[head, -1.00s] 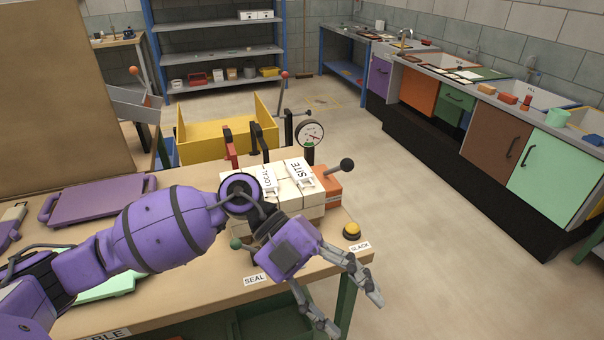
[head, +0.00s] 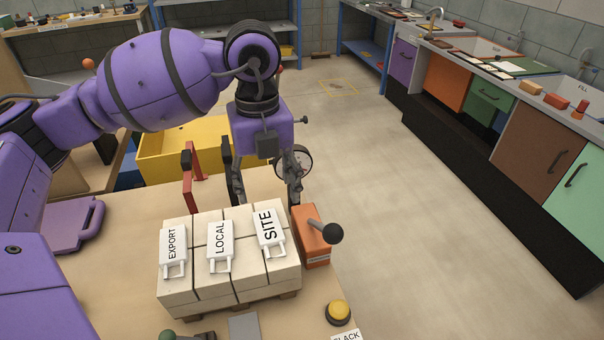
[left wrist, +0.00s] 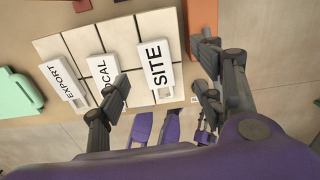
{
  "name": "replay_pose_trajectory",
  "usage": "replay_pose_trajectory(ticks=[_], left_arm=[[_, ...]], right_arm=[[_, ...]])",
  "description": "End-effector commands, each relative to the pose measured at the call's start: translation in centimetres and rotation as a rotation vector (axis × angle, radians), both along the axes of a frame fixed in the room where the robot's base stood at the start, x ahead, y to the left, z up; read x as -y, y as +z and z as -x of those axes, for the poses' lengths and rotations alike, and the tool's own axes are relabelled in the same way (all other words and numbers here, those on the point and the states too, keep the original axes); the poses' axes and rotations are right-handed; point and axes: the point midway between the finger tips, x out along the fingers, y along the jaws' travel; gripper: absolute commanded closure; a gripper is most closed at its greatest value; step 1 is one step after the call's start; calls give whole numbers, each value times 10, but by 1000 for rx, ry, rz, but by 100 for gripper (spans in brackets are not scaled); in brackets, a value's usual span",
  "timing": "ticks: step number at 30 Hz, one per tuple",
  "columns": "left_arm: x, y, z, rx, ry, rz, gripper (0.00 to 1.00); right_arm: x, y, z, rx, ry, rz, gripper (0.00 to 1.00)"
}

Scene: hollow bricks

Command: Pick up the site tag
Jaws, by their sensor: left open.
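The site tag (head: 270,232) is a white plate marked SITE with a handle loop at its lower end. It lies on top of a banded stack of pale bricks (head: 232,298), to the right of the local tag (head: 220,245) and the export tag (head: 173,250). In the left wrist view the site tag (left wrist: 156,50) shows between the two fingers. My left gripper (head: 266,203) is open and points down, just behind the far end of the site tag in the head view. I cannot see it touching the tag.
An orange box with a black-knobbed lever (head: 312,238) stands close to the right of the stack. A round gauge (head: 296,160) and red clamp (head: 189,177) are behind it. A yellow button (head: 338,312) sits at the front right. A yellow bin (head: 165,155) stands beyond the table.

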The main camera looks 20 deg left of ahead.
Motion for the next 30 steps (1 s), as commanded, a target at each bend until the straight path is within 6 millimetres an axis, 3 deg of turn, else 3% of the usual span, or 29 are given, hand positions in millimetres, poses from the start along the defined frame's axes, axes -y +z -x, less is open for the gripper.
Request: replay_pose_trajectory(ticks=[8, 16, 25, 30], left_arm=[[0, -32, 4, -6, -1, 1, 39], [1, -70, 8, -6, 0, 1, 39], [1, -77, 7, -4, -1, 2, 39], [1, -77, 7, -4, -1, 2, 59]], right_arm=[[3, -6, 18, -35, -5, 4, 63], [1, 3, 7, -12, 2, 1, 63], [0, 4, 6, -11, 3, -1, 63], [0, 3, 6, -12, 3, -1, 63]])
